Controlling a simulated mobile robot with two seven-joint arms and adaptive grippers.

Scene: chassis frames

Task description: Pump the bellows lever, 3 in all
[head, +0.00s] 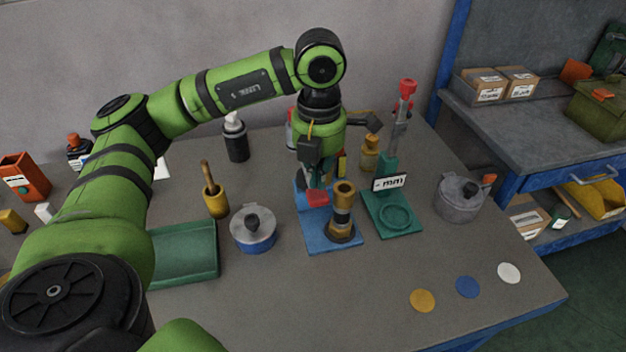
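A blue base plate (318,243) stands mid-table. It carries a brass and black ribbed column (342,215) and a red part (317,198), perhaps a lever end. My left gripper (318,178) points down just above and behind the red part; I cannot tell whether they touch. Its fingers are partly hidden and their opening is unclear. To the right is a green stand (380,212) with a grey lever (400,125) standing up, topped by a red knob (407,87), and a white sign (389,182). I cannot tell which device is the bellows. My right gripper is not in view.
A lidded pot (253,235) and mortar (216,203) stand left of the blue base, beside a green tray (185,275). Another grey pot (460,200) is at the right. Yellow (423,300), blue (467,287) and white (509,273) discs lie front right. The front middle is clear.

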